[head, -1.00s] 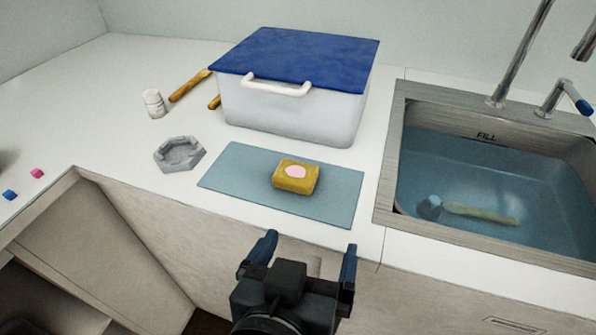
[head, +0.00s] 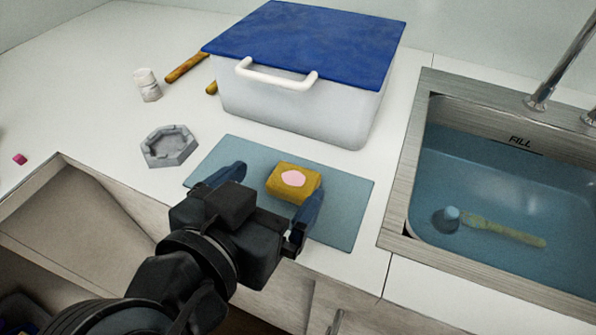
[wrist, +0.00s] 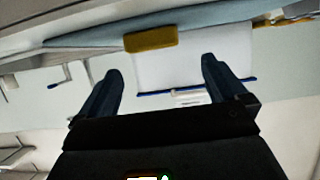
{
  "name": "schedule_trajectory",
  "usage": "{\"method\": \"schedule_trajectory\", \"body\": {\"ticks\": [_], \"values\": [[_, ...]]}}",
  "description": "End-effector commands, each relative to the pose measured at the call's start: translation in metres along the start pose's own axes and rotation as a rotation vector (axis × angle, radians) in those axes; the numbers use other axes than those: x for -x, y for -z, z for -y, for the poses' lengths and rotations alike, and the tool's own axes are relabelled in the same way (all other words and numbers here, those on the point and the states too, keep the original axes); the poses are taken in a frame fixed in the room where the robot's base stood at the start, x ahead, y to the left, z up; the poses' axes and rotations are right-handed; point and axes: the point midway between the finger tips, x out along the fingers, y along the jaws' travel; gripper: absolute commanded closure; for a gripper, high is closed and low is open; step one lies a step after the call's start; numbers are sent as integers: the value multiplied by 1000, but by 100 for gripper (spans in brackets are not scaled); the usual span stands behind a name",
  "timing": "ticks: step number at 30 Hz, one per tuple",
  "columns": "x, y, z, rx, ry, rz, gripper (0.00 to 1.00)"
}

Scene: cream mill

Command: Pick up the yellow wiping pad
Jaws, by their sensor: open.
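The yellow wiping pad (head: 280,190) has a pale pink oval on top and lies on a blue-grey mat (head: 345,215) on the counter. My gripper (head: 272,187) is open and empty, at the near side of the pad and over the mat's near edge. Its right finger overlaps the pad's near right corner in the head view; I cannot tell if they touch. In the wrist view the scene is upside down, and the pad (wrist: 150,39) appears beyond my fingertips (wrist: 161,68), slightly left of midway between them.
A white box with a blue lid (head: 305,45) stands behind the mat. A grey hexagonal dish (head: 170,148) is to the left, with a white jar (head: 147,85) behind it. A water-filled sink (head: 480,185), holding a brush, is at the right.

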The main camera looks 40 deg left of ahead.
Motion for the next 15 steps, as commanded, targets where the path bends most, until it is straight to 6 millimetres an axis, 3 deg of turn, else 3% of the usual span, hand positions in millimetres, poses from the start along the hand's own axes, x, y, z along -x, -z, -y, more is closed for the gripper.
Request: {"method": "schedule_trajectory", "body": {"ticks": [15], "values": [[-61,-6,-6,0,-1,1,1]]}}
